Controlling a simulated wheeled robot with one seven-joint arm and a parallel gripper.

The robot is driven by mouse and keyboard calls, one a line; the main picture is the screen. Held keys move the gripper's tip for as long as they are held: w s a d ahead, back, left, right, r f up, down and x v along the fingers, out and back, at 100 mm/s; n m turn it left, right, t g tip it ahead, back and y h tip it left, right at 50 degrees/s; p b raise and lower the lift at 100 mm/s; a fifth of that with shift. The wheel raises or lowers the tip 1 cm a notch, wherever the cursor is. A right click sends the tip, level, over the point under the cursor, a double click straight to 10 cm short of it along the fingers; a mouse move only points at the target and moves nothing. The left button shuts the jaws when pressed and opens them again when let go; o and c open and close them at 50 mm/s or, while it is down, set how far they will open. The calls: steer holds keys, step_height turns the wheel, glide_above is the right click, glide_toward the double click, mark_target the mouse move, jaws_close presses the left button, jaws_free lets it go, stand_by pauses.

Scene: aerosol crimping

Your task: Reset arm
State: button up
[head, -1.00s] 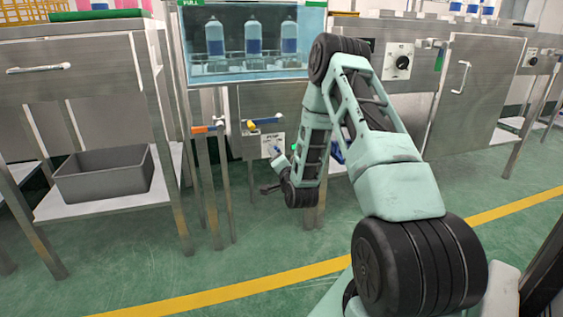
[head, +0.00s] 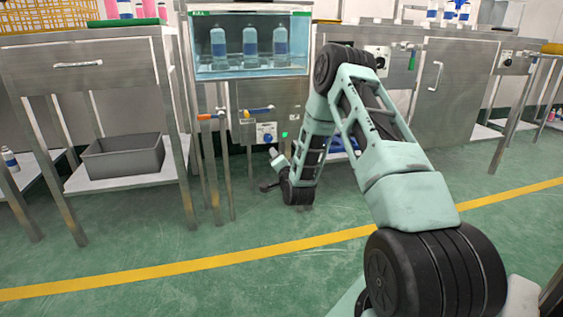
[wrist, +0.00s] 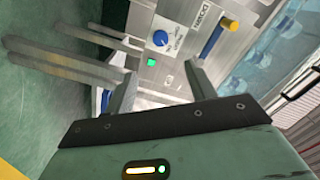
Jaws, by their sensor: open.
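My arm is bent, its elbow raised in front of the machine and its forearm hanging down in the head view. My gripper (head: 268,186) is at the low end of the forearm, small and partly hidden behind the wrist. In the wrist view my gripper (wrist: 160,88) shows two fingers spread wide apart with nothing between them. Beyond the fingers is the machine's steel front panel (wrist: 178,62), with a blue knob (wrist: 160,38) and a lit green button (wrist: 152,62). The fingers appear apart from the panel.
A water tank (head: 252,70) holds several blue-labelled bottles. Orange-handled (head: 210,116) and blue-handled (head: 258,111) valves stick out below it. A grey bin (head: 122,157) sits on the left table's lower shelf. Green floor with a yellow line (head: 230,259) is clear in front.

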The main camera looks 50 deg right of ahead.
steer(key=shift+a, duration=0.1)
stand_by(0.5)
steer(key=w+a+r+n+g+y+p, duration=0.15)
steer(key=a+r+n+y, duration=0.25)
steer(key=a, duration=0.6)
steer(key=w+a+r+n+g+y+p, duration=0.1)
steer(key=w+a+r+n+y+p, duration=0.15)
steer(key=a, duration=0.85)
steer(key=s+a+r+n+g+y+p, duration=0.1)
steer(key=s+a+r+n+g+y, duration=0.2)
steer(key=a, duration=0.5)
steer(key=s+a+r+n+g+y+p, duration=0.1)
steer(key=s+a+r+n+y, duration=0.2)
steer(key=a, duration=0.5)
steer(key=s+a+r+n+g+p, duration=0.25)
steer(key=s+a, duration=0.25)
steer(key=s, duration=0.3)
steer(key=s+a+r+n+g+p, duration=0.1)
steer(key=s+a+n+g, duration=0.15)
steer(key=s+a, duration=0.35)
steer(key=s+r+n+g+h+p, duration=0.1)
steer(key=s+r+n+g, duration=0.2)
steer(key=s, duration=0.8)
steer(key=s+r+n+g+h+p, duration=0.1)
steer(key=s+r+n+h+p, duration=0.3)
steer(key=s, duration=0.7)
step_height(320, 180, up, 36)
steer(key=y+p, duration=0.2)
steer(key=p, duration=3.3)
steer(key=shift+w, duration=0.35)
